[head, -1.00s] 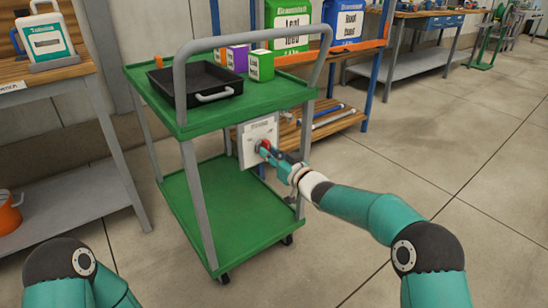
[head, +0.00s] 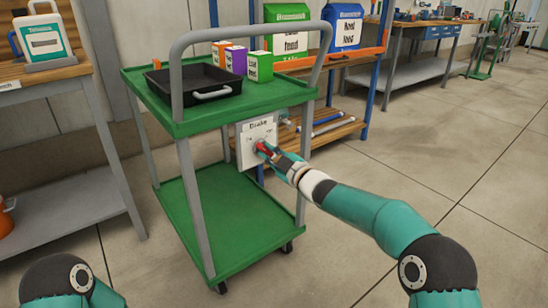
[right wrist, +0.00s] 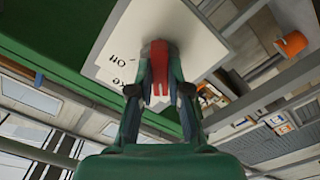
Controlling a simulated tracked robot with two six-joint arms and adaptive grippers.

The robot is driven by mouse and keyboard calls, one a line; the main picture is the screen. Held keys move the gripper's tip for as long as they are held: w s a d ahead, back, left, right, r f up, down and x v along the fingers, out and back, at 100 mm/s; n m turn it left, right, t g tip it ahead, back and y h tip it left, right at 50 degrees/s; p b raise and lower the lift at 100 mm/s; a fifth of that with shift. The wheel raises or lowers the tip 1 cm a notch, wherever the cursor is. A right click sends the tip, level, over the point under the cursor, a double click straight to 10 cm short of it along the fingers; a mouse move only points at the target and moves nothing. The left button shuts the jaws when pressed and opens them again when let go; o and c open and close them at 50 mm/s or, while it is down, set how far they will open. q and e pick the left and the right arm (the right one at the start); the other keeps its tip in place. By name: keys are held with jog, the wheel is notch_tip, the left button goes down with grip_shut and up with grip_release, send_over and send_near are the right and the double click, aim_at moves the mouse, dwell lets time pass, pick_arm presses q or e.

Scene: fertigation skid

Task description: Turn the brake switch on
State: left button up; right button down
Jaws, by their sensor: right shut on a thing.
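The brake switch has a red handle (head: 264,148) on a white panel (head: 246,152) lettered "Brake", under the near right edge of the green cart's top. My right gripper (head: 272,154) reaches it from the right and is shut on the red handle. In the right wrist view the red handle (right wrist: 159,62) stands between the two fingers, in front of the white panel (right wrist: 118,40). "Off" is readable on the panel there; the fingers and handle hide part of it, so I cannot tell the switch's setting. My left gripper is out of view; only part of my left arm shows.
The green cart (head: 225,215) has a grey push handle and a black tray (head: 190,86) with small boxes beside it on top. A wooden shelf (head: 325,133) stands behind, and a bench (head: 70,195) is at left. The floor at right is clear.

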jog(key=shift+w+d+f+n, duration=0.1)
jog(key=shift+d+f+n, duration=0.15)
jog(key=shift+n, duration=0.15)
jog(key=c, duration=1.1)
grip_release()
jog(key=shift+a, duration=0.1)
jog(key=shift+r, duration=0.1)
jog(key=v, duration=1.2)
